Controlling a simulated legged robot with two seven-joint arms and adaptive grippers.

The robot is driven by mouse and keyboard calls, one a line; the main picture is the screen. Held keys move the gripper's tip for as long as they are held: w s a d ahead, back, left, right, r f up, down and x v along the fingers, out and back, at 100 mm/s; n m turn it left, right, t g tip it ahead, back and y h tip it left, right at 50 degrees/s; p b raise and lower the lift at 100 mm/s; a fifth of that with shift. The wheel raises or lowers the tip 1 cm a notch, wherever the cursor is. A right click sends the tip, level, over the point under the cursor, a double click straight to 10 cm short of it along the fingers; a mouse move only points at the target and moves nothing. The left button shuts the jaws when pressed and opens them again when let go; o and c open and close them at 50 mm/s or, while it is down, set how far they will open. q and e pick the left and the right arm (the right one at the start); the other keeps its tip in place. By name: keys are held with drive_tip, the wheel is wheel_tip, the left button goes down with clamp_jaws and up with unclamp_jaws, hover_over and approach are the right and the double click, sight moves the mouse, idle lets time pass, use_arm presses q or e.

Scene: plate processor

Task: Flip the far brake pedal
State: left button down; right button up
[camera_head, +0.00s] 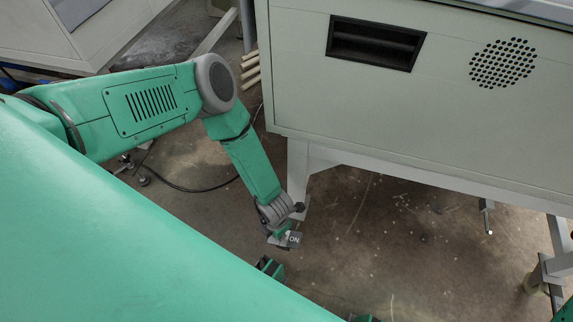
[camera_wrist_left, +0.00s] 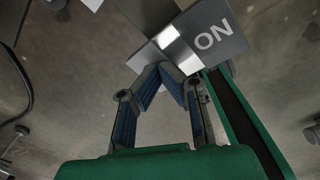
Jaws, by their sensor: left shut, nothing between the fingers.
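The brake pedal (camera_wrist_left: 172,46) shows in the left wrist view as a shiny metal tab beside a grey plate (camera_wrist_left: 214,34) marked "ON". In the head view the ON plate (camera_head: 294,239) is low near the floor, by the foot of the machine's near leg. My left gripper (camera_wrist_left: 172,70) is shut and empty, with its fingertips right at the lower edge of the metal tab; I cannot tell whether they touch. In the head view my left gripper (camera_head: 283,232) points down at the plate and partly hides the pedal. My right gripper is not in view.
The large pale machine cabinet (camera_head: 420,125) stands on white legs (camera_head: 298,170) close beside my left arm. A black cable (camera_head: 195,188) lies on the concrete floor (camera_head: 370,235). Another metal foot (camera_head: 487,217) hangs under the cabinet further right. The floor between is mostly clear.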

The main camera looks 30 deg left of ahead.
use_arm(q)
drive_tip(key=shift+r+p, duration=3.1)
drive_tip(key=shift+r, duration=0.45)
